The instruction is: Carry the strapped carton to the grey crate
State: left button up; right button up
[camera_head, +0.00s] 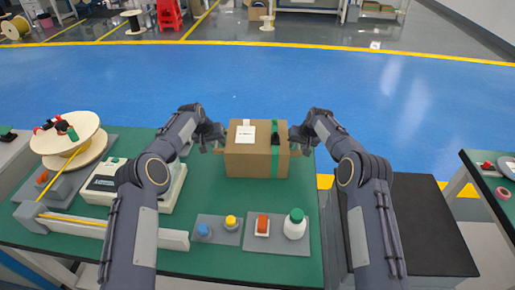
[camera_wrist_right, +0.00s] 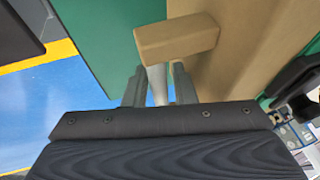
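The strapped carton (camera_head: 256,160) is a brown box with a green strap and a white label. It sits upright on the green table near its far edge, with a small tan grip block on each side. My left gripper (camera_head: 217,142) is at the carton's left side; its fingers are too small to read. My right gripper (camera_head: 301,143) is at the right side. In the right wrist view, its fingers (camera_wrist_right: 160,85) are apart, with a tan grip block (camera_wrist_right: 178,37) just beyond the tips. I cannot make out a clear grey crate.
A dark flat-topped unit (camera_head: 425,225) stands right of the green table (camera_head: 215,262). A spool (camera_head: 66,135) and a beige device (camera_head: 108,185) are at left. Blue floor beyond is clear.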

pick_arm(q)
jog(key=shift+w+d+f, duration=0.1)
jog(key=shift+f, duration=0.2)
pick_arm(e)
jog(key=shift+w+f, duration=0.1)
jog(key=shift+f, duration=0.2)
pick_arm(q)
jog(key=shift+c, duration=0.4)
pick_arm(e)
jog(key=shift+c, duration=0.4)
pick_arm(q)
grip_shut()
pick_arm(e)
grip_shut()
